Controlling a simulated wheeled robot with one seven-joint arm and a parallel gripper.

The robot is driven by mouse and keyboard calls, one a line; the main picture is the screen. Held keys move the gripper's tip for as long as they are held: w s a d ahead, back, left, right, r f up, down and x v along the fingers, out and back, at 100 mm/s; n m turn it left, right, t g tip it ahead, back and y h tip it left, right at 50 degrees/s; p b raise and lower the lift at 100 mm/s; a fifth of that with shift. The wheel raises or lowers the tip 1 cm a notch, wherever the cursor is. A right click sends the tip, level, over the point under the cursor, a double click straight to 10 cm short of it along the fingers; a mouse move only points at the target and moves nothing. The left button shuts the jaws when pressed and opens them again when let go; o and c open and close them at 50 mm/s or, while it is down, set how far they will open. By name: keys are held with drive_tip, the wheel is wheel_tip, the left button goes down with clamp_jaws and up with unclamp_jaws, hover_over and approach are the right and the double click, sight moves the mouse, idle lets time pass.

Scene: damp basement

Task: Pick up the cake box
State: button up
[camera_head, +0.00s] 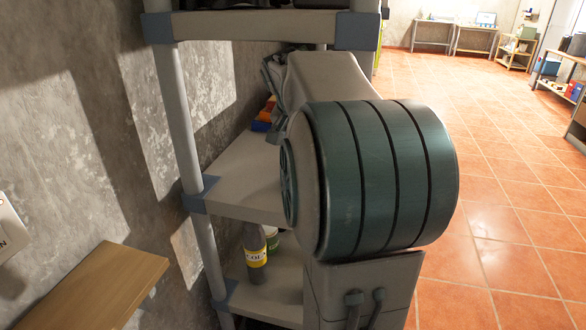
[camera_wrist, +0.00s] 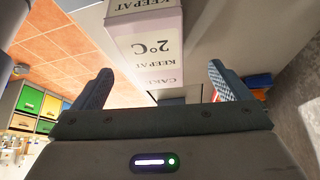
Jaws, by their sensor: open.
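The cake box (camera_wrist: 145,45) is pale pinkish white with dark lettering, "KEEP AT 2°C" and part of "CAKE". In the wrist view it reaches in from the top edge, left of centre, and its lettering is upside down. My gripper (camera_wrist: 160,68) is open, with one dark finger on each side of the picture. The box shows between and beyond the fingertips, closer to the left finger; I see no grip on it. In the head view my arm covers the middle of the shelf unit, and I cannot make out the box there.
A grey shelf unit (camera_head: 240,175) stands by the concrete wall, with an upper shelf above my arm. A dark bottle with a yellow label (camera_head: 255,255) stands on a lower shelf. A wooden board (camera_head: 95,285) juts out at lower left. Open tiled floor (camera_head: 500,190) lies right.

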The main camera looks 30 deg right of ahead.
drive_tip(key=shift+d+f, duration=0.1)
drive_tip(key=shift+d, duration=0.4)
drive_tip(key=shift+w+d+f, duration=0.1)
drive_tip(key=shift+d+f, duration=0.1)
drive_tip(key=shift+d, duration=0.05)
drive_tip(key=b+x, duration=0.1)
drive_tip(key=x, duration=0.6)
drive_tip(key=shift+r, duration=0.1)
drive_tip(key=shift+f, duration=0.25)
drive_tip(key=c, duration=1.5)
